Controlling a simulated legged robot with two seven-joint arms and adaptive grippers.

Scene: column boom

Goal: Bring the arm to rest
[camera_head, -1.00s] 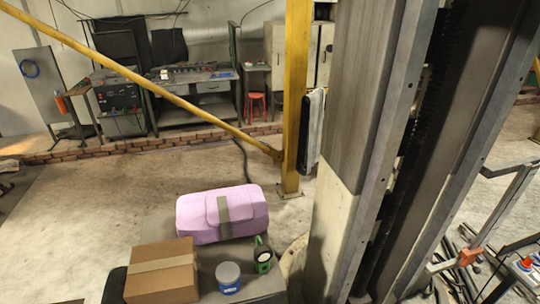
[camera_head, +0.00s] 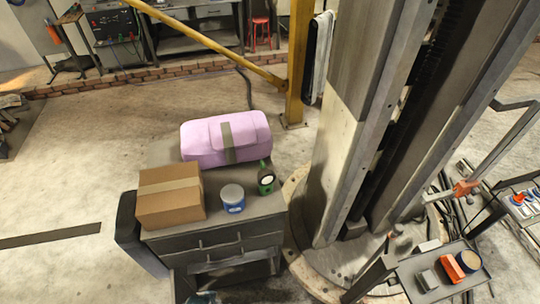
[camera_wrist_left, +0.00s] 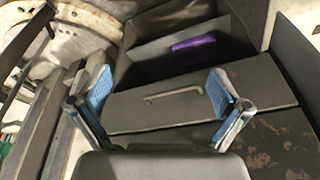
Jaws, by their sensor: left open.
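My left gripper (camera_wrist_left: 160,92) shows in the left wrist view, with its two blue-padded fingers spread wide and nothing between them. It is in front of a grey drawer front with a bar handle (camera_wrist_left: 174,93). Behind that front is an open space with a purple item (camera_wrist_left: 193,43) in it. I cannot tell whether the fingers touch the drawer. In the head view the left gripper cannot be made out clearly. My right gripper is in neither view.
A grey drawer cabinet (camera_head: 243,212) carries a cardboard box (camera_head: 170,205), a pink case (camera_head: 195,150), a blue-and-white tub (camera_head: 232,199) and a green item (camera_head: 265,181). A tall column (camera_head: 345,150) stands to its right. A small tool table (camera_head: 415,264) is at lower right. Open floor lies left.

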